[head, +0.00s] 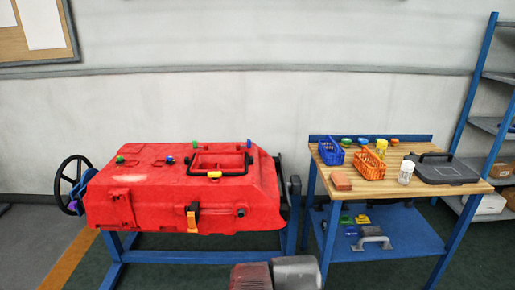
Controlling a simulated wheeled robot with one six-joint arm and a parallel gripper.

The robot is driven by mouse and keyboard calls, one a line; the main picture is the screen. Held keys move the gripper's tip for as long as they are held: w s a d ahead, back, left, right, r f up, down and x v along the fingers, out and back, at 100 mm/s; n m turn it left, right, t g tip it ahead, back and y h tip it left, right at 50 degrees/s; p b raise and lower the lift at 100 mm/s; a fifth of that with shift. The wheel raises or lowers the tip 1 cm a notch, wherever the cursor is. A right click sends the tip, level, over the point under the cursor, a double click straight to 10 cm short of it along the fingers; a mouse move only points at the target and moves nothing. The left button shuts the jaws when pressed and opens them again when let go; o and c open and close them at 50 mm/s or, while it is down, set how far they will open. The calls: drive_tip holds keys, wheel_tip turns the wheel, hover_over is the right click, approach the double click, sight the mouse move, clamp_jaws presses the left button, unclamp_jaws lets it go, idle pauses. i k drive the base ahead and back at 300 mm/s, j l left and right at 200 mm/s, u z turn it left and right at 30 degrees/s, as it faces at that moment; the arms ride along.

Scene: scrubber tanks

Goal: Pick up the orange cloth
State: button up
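A small flat orange-brown folded piece (341,181), which looks like the orange cloth, lies on the wooden top of the workbench (440,198) near its left front edge. It is in front of the blue basket and left of the orange basket. Nothing covers it. No gripper fingers show in the head view. Only what look like parts of my own arm show at the bottom edge, well below and left of the cloth.
A blue basket (331,153), an orange basket (369,166), a white-capped jar (406,172) and a dark grey case (440,169) stand on the bench. Small coloured items line its back. A large red tank (150,190) on a blue frame stands left. Blue shelving stands right.

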sight(341, 181)
drive_tip(key=i+l+u, duration=0.2)
drive_tip(key=l, duration=0.2)
drive_tip(key=i+l+u, duration=0.2)
drive_tip(key=l, duration=0.25)
drive_tip(key=i+l+u, duration=0.1)
drive_tip(key=l+u, duration=0.15)
drive_tip(key=l, duration=0.2)
drive_tip(key=i+l+u, duration=0.2)
drive_tip(key=l, duration=0.3)
drive_tip(key=l+u, duration=0.2)
drive_tip(key=l, duration=0.25)
drive_tip(key=k, duration=0.05)
